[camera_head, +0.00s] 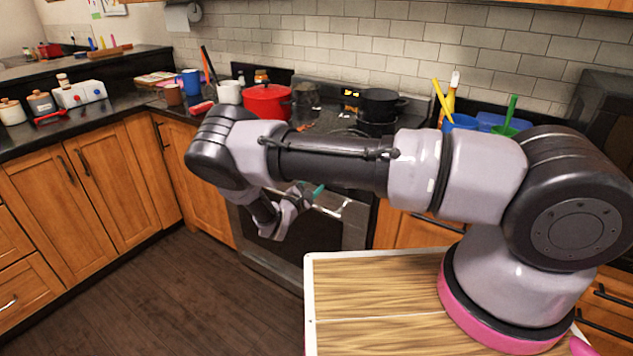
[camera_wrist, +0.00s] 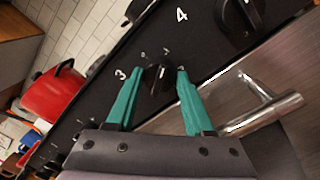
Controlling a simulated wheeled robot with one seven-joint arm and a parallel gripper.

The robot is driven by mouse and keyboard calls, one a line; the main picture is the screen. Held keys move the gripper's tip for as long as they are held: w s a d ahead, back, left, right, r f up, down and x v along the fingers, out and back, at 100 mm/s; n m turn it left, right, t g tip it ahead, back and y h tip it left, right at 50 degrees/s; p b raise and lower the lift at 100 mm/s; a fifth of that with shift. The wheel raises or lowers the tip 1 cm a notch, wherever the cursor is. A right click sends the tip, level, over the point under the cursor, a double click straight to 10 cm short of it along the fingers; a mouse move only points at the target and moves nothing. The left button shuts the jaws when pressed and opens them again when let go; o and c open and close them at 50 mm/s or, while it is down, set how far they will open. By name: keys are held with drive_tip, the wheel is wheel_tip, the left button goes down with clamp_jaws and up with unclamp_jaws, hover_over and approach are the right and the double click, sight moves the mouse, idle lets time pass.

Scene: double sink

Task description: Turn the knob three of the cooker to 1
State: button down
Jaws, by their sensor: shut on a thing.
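Knob three (camera_wrist: 156,80) is a dark knob on the cooker's black front panel, in the middle of the wrist view beside a white "3". My gripper (camera_wrist: 161,70) has its two teal fingers on either side of this knob and is shut on it. I cannot clearly read the knob's setting. In the head view, my gripper (camera_head: 314,190) is at the front of the cooker (camera_head: 335,230), and my arm hides much of the panel and the knobs.
Another knob (camera_wrist: 238,15), by a white "4", sits further along the panel. A metal oven handle (camera_wrist: 268,112) runs close to the right finger. A red pot (camera_head: 268,101) and a dark pan (camera_head: 381,102) stand on the cooker. The floor in front is clear.

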idle(0.3)
drive_tip(key=shift+c, duration=1.4)
unclamp_jaws()
drive_tip(key=v, duration=1.1)
